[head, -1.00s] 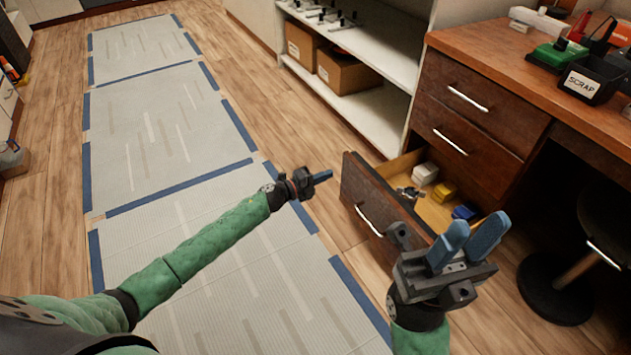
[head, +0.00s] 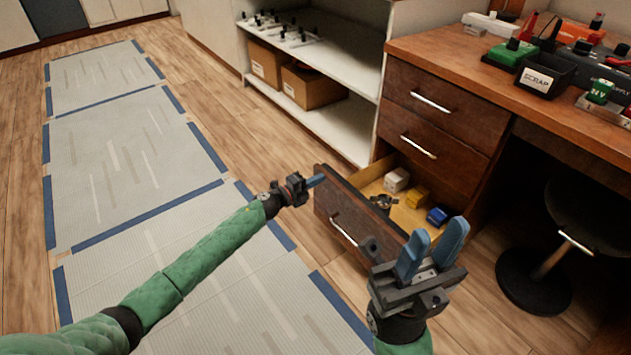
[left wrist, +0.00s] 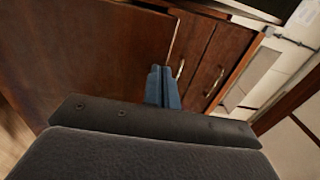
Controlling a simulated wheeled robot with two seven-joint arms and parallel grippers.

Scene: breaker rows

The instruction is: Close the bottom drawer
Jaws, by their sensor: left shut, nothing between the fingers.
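The bottom drawer (head: 338,215) of the dark wood desk stands pulled out, with a pale handle on its front. Inside are a white box (head: 396,180), a yellow box (head: 417,197), a blue box (head: 438,215) and a dark metallic item. My left gripper (head: 316,181) is shut and empty, its blue fingertips at the upper left corner of the drawer front; I cannot tell if they touch. In the left wrist view its fingers (left wrist: 162,88) point along dark wood panels. My right gripper (head: 436,234) is open and empty in front of the drawer's right end, hiding part of it.
Two closed drawers (head: 430,125) sit above the bottom drawer. A black stool (head: 545,270) stands under the desk at right. White shelves (head: 340,127) with cardboard boxes are behind left. The taped mats (head: 130,160) are clear.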

